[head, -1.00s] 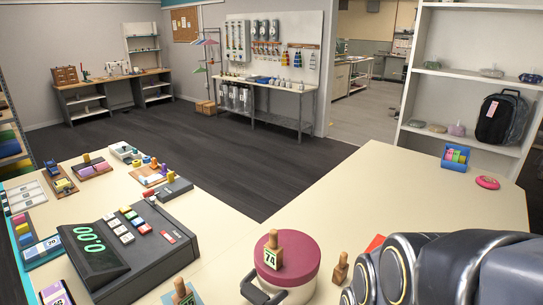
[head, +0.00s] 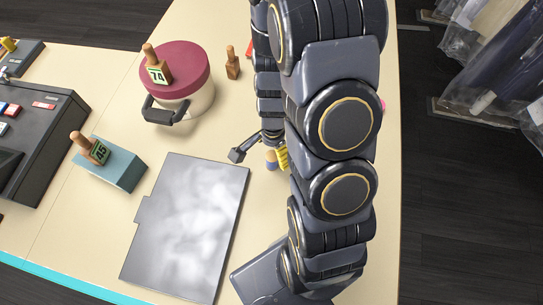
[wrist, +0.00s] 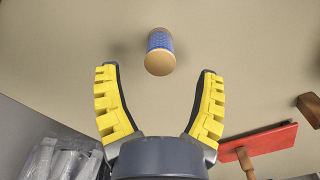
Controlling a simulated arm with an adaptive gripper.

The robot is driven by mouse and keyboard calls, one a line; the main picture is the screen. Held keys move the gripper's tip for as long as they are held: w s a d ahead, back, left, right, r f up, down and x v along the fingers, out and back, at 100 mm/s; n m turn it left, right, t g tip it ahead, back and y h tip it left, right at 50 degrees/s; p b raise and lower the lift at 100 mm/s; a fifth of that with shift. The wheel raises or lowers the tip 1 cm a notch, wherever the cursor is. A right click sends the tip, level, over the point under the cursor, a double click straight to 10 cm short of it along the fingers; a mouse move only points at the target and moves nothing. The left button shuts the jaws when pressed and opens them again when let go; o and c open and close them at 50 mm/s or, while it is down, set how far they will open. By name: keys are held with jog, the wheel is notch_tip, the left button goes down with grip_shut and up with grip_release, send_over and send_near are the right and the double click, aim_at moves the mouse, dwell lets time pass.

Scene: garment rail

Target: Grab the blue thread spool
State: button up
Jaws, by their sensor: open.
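The blue thread spool (wrist: 160,42) stands on the table in the wrist view, with blue thread and a tan end facing the camera. It lies ahead of my gripper (wrist: 159,72), roughly centred between the two yellow-padded fingers, which are spread apart with nothing held. In the head view a small part of the spool (head: 271,160) shows beside my gripper (head: 260,154), partly hidden by a finger and my arm.
A maroon-lidded pot (head: 185,88) with a 74 stamp, a wooden stamp (head: 233,63) and a grey metal plate (head: 185,228) lie to the left. A teal box (head: 112,165) and a dark scale (head: 45,125) stand farther left. A red board (wrist: 258,142) shows at right in the wrist view.

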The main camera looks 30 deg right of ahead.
aim_at(272, 162)
jog(key=shift+a+f, duration=0.1)
jog(key=shift+f, duration=2.8)
jog(key=c, duration=1.1)
